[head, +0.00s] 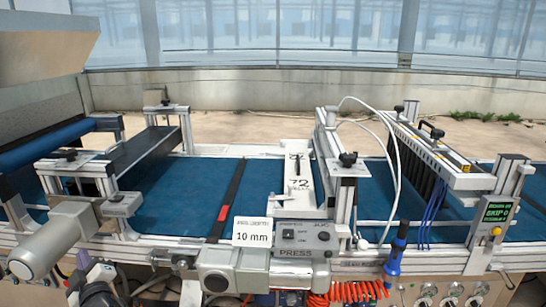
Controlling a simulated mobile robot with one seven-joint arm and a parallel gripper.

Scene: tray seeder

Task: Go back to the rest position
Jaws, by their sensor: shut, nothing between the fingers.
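My gripper's fingers cannot be made out in the head view. A dark and light grey jointed part (100,285) at the lower left edge may belong to my arm, but I cannot tell. The tray seeder (180,238) spans the whole picture, with a blue conveyor belt (185,200) along it. A white press unit (302,185) stands across the middle of the belt. No tray is visible on the open stretch of belt.
A grey motor (45,240) juts forward at left. A control box (303,237) and a blue-handled tool (396,250) with a coiled orange hose (350,293) are at the front. A seeding bridge (435,150) and green display (494,218) stand at right.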

